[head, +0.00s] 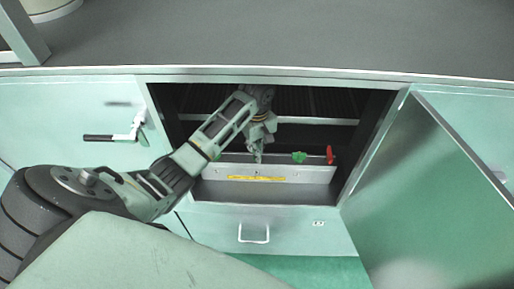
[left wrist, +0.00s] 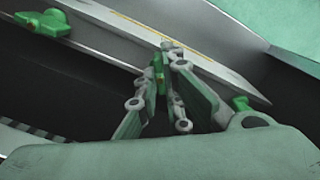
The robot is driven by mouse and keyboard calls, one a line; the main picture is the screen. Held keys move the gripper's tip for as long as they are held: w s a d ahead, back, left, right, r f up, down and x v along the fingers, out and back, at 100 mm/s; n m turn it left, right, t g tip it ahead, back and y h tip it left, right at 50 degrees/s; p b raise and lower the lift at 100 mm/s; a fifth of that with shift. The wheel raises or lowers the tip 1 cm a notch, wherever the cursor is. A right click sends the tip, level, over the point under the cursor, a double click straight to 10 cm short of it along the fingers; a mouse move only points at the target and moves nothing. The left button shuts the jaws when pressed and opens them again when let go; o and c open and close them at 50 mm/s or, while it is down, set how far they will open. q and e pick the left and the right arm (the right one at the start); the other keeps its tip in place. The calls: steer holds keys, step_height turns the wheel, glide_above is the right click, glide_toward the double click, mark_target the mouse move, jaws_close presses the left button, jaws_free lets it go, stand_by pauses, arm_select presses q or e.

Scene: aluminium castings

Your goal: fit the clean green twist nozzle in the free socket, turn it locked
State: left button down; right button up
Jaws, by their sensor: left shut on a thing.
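My left gripper (head: 257,152) reaches into the open compartment, at the top edge of a grey metal bar (head: 218,172). In the left wrist view the left gripper (left wrist: 168,50) is shut on a slim bright green piece (left wrist: 158,72), likely the nozzle, mostly hidden by the fingers. Its lower end is close to the bar; I cannot tell whether it is seated in a socket. Another green nozzle (head: 299,157) stands on the bar to the right; a winged green one (left wrist: 50,26) shows in the left wrist view. The free socket is not distinguishable. My right gripper is out of view.
A red piece (head: 329,154) stands at the bar's right end. A yellow strip (head: 256,178) runs along its front. An open door (head: 440,190) hangs at right; a latch handle (head: 130,131) is at left.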

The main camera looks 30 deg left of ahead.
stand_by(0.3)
arm_select(q)
steer(key=n, duration=0.5)
steer(key=shift+d+n, duration=0.1)
steer(key=shift+n, duration=0.6)
steer(key=n, duration=0.2)
steer(key=shift+n, duration=0.3)
steer(key=n, duration=0.2)
steer(key=shift+n, duration=0.3)
